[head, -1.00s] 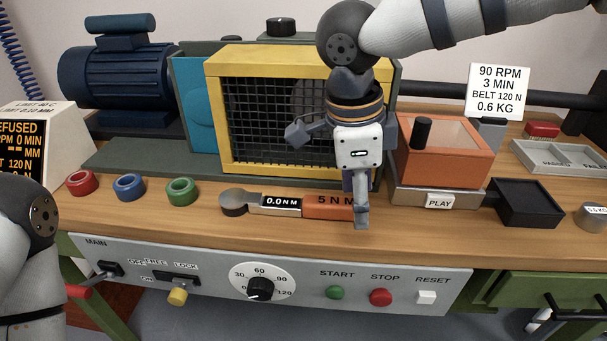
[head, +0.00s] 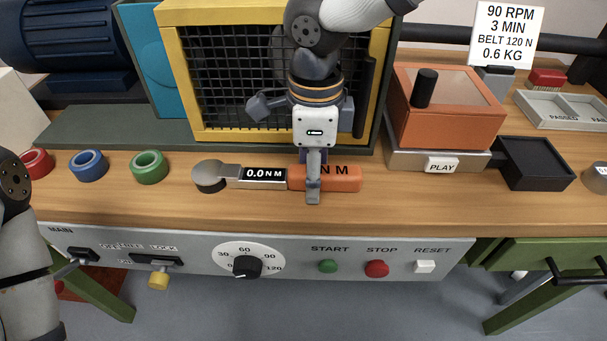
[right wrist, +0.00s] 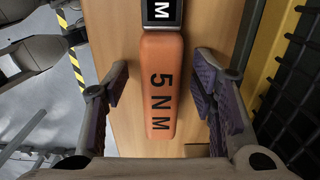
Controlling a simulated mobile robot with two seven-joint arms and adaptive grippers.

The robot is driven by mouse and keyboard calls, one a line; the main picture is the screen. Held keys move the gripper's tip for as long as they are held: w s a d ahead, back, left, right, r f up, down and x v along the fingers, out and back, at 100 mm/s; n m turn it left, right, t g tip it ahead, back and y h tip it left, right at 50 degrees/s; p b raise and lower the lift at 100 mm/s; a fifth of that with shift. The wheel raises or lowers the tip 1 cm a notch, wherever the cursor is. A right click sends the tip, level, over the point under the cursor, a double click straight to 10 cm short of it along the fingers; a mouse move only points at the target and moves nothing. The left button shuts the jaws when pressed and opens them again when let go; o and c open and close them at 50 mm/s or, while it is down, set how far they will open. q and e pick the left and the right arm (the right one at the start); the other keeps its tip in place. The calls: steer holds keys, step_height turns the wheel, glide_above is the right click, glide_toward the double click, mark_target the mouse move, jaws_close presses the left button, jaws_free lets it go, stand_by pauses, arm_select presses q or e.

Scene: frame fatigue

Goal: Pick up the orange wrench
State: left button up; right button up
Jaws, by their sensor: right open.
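The orange wrench (head: 343,178) lies flat on the wooden bench, with its grey round head (head: 209,177) at the left and a black 0.0 NM display (head: 263,174) beside the orange handle. My right gripper (head: 313,185) is over the handle, hiding part of its lettering. In the right wrist view my right gripper (right wrist: 162,85) is open, with one finger on each side of the orange handle (right wrist: 160,90) and gaps on both sides. It holds nothing. I see part of my left arm at the left edge, but not its gripper.
A yellow-framed mesh guard (head: 195,120) stands close behind my right gripper. Red, blue and green rings (head: 150,167) lie left of the wrench. An orange box (head: 445,115) and a black tray (head: 535,163) are at right. The control panel (head: 200,245) runs along the bench front.

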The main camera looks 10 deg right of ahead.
jaws_close()
arm_select(q)
steer(key=shift+w, duration=0.1)
arm_select(e)
steer(key=shift+w+r, duration=0.1)
steer(key=shift+r, duration=0.25)
steer(key=r, duration=0.3)
steer(key=shift+s+a+r, duration=0.15)
steer(key=shift+s+r, duration=0.05)
steer(key=shift+s, duration=0.05)
arm_select(q)
steer(key=shift+w+r+t+p, duration=0.5)
steer(key=shift+w+r+p, duration=0.3)
steer(key=shift+w+r, duration=0.3)
arm_select(e)
steer(key=s+a+r, duration=0.2)
steer(key=s+r, duration=0.2)
steer(key=s, duration=0.2)
steer(key=s+a+r, duration=0.3)
steer(key=s+r, duration=0.2)
steer(key=s, duration=0.1)
steer(key=shift+s+a, duration=0.2)
steer(key=shift+a, duration=0.05)
steer(key=shift+f, duration=0.1)
